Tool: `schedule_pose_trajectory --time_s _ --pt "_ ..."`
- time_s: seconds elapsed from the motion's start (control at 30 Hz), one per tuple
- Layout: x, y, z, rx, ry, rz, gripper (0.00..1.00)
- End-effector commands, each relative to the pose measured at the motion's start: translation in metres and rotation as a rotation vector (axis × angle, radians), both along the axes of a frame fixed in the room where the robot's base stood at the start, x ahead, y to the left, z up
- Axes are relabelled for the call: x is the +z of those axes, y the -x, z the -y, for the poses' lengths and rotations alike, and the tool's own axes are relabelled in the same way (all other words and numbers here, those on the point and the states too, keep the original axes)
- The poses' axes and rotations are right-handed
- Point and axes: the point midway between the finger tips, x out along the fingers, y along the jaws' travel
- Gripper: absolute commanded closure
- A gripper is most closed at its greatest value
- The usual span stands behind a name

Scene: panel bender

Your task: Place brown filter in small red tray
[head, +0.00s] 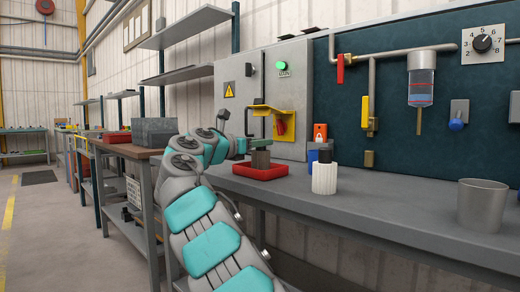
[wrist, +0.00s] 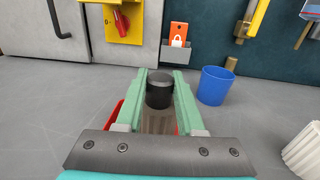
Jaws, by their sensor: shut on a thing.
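The brown filter (head: 260,160) is upright between the fingers of my gripper (head: 261,143). In the wrist view, its black top (wrist: 159,88) and brownish body (wrist: 158,121) show between the two green fingers (wrist: 160,95), which are shut on it. The small red tray (head: 262,173) lies on the grey bench directly under the filter. In the wrist view, only slivers of the tray (wrist: 115,112) show beside the fingers. The filter's lower end overlaps the tray's inside in the head view. I cannot tell whether it touches the tray floor.
A white ribbed cylinder (head: 325,178) stands right of the tray, with a blue cup (wrist: 214,85) behind it. A grey cup (head: 482,205) stands farther right. A wall panel with a yellow bracket (head: 280,112) rises behind. The bench (head: 390,205) is clear between cylinder and grey cup.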

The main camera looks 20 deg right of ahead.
Motion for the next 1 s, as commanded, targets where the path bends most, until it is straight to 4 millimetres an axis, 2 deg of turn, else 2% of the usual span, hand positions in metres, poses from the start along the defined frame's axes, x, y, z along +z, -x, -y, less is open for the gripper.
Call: schedule_pose_trajectory --time_s 0.3,0.33,0.57,0.93,1.0 --pt "-0.0008 0.0002 -0.0007 0.001 0.0 0.001 1.0" --pt "-0.0008 0.0 -0.0005 0.001 -0.001 0.002 0.6" --pt "-0.0009 -0.0002 -0.0005 0.001 0.0 0.001 0.34" --pt "0.0 -0.0005 -0.0002 0.001 -0.001 0.0 0.33" --pt "0.0013 0.0023 -0.0068 0.002 0.001 0.0 0.33"
